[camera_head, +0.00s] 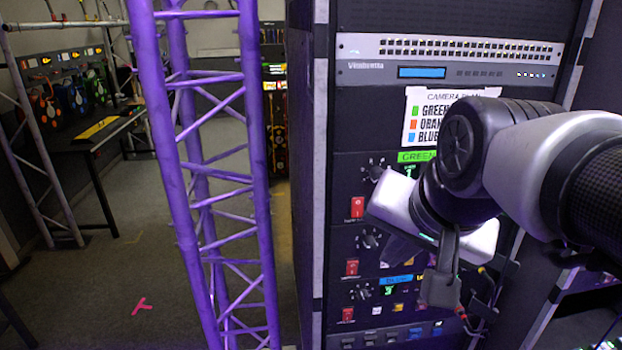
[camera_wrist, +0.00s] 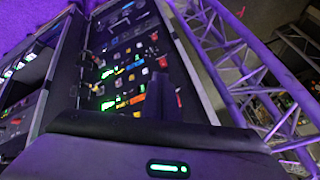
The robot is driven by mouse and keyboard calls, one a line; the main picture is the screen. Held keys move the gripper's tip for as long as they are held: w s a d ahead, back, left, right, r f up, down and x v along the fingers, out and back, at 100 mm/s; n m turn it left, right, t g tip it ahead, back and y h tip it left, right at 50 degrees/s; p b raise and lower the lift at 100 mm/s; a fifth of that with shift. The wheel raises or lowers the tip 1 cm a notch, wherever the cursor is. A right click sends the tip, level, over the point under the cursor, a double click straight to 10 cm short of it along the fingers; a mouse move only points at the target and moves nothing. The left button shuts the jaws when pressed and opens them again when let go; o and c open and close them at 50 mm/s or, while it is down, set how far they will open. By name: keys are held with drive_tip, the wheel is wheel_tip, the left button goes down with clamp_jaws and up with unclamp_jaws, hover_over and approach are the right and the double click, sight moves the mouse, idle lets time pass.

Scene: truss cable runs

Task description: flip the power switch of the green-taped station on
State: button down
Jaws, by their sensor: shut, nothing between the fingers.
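The green-taped station is a dark panel in the rack, under bright green tape (camera_head: 415,156). Its red power switch (camera_head: 357,207) shows at the panel's left, below a black knob; I cannot tell its position. My gripper (camera_head: 400,249) is in front of the rack, to the right of and lower than that switch in the head view. It hides part of the panels. In the wrist view my shut, empty fingers (camera_wrist: 161,88) point at the panels, apart from the switches as far as I can see.
Below are similar panels with red switches (camera_head: 352,267) and (camera_head: 347,313); the lower has blue tape (camera_head: 397,280). A paper sign (camera_head: 432,120) lists colours. A purple truss (camera_head: 252,150) stands left of the rack. Open floor (camera_head: 150,270) lies beyond it.

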drive_tip(key=w+d+m+t+b, duration=0.1)
drive_tip(key=w+m+t+b, duration=0.1)
drive_tip(key=w+m+b, duration=0.4)
drive_tip(key=shift+w+d+r+m, duration=0.25)
drive_tip(key=shift+w+m, duration=1.35)
drive_tip(key=shift+m, duration=1)
drive_tip(key=b, duration=0.1)
approach(361, 211)
drive_tip(key=s+f+x, duration=0.1)
drive_tip(key=x, duration=0.6)
drive_tip(key=shift+s, duration=0.15)
drive_tip(key=b, duration=0.1)
drive_tip(key=f+b, duration=0.1)
drive_tip(key=shift+w+t+b, duration=0.2)
drive_tip(key=shift+t+b, duration=0.1)
drive_tip(key=shift+r+p, duration=1.25)
drive_tip(key=shift+r, duration=0.1)
